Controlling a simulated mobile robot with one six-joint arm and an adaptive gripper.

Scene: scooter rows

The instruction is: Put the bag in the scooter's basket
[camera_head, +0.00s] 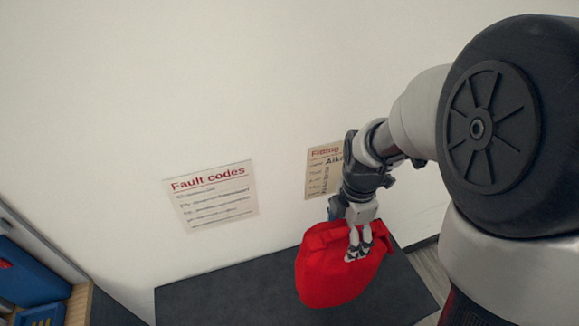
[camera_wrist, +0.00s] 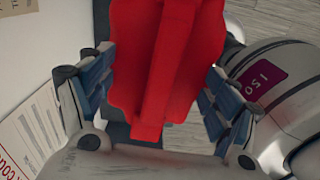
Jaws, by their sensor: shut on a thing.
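A red bag (camera_head: 325,275) hangs from my gripper (camera_head: 357,248) in the head view, in front of a dark grey surface. The gripper's fingers are shut on the top of the bag. In the wrist view the red bag (camera_wrist: 165,60) fills the middle, between the two blue-grey fingers of my gripper (camera_wrist: 157,100). No scooter and no basket show in either view.
A dark grey flat surface (camera_head: 220,300) lies below the bag, against a white wall. A "Fault codes" sheet (camera_head: 210,195) and a second sheet (camera_head: 322,172) are on the wall. Blue boxes (camera_head: 30,275) stand in a wooden-edged unit at the lower left.

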